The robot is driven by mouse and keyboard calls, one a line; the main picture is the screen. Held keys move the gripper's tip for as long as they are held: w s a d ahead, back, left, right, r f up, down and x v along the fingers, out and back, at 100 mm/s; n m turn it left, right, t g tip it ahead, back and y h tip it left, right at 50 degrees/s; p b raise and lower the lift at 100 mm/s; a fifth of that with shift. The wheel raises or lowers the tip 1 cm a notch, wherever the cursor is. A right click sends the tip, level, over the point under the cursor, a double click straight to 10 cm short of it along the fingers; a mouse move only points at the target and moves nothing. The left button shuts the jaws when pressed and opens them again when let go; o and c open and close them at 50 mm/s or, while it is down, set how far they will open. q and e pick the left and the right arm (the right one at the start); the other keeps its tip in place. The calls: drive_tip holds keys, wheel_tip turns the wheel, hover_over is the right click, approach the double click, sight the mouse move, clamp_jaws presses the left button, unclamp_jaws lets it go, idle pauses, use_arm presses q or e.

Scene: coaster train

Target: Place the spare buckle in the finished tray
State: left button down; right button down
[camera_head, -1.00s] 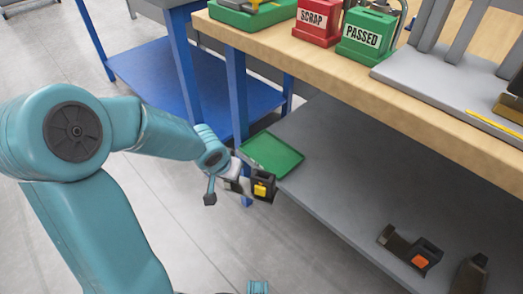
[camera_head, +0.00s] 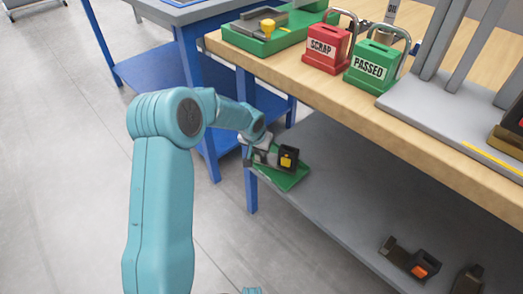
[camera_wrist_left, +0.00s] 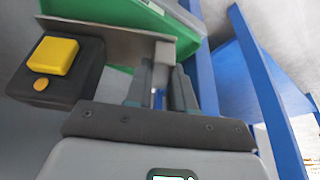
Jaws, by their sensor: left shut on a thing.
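The spare buckle (camera_head: 288,158) is a black block with a yellow button and a metal strap plate. My left gripper (camera_head: 266,156) is shut on its plate and holds it over the green tray on the lower grey shelf. That tray (camera_head: 291,183) is partly hidden by the gripper and buckle; I see no label on it. In the left wrist view, the buckle (camera_wrist_left: 60,68) sticks out to the left of the fingers (camera_wrist_left: 160,88), with green tray surface (camera_wrist_left: 118,10) behind it. Whether the buckle touches the tray is unclear.
A blue bench leg (camera_head: 247,185) stands just left of the tray. The wooden benchtop (camera_head: 425,135) overhangs the shelf (camera_head: 350,200). An orange-button buckle (camera_head: 420,267) lies farther right. Red SCRAP (camera_head: 322,57) and green PASSED (camera_head: 367,70) boxes and another green tray (camera_head: 268,45) stand above.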

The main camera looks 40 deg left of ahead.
use_arm(q)
drive_tip(key=shift+w+a, duration=0.35)
drive_tip(key=shift+w, duration=0.5)
wheel_tip(320, 180, down, 4)
drive_tip(key=shift+r+b, duration=0.15)
drive_tip(key=shift+b, duration=0.75)
drive_tip(key=shift+r, duration=0.2)
drive_tip(key=shift+f, duration=0.25)
drive_tip(key=c, duration=1)
unclamp_jaws()
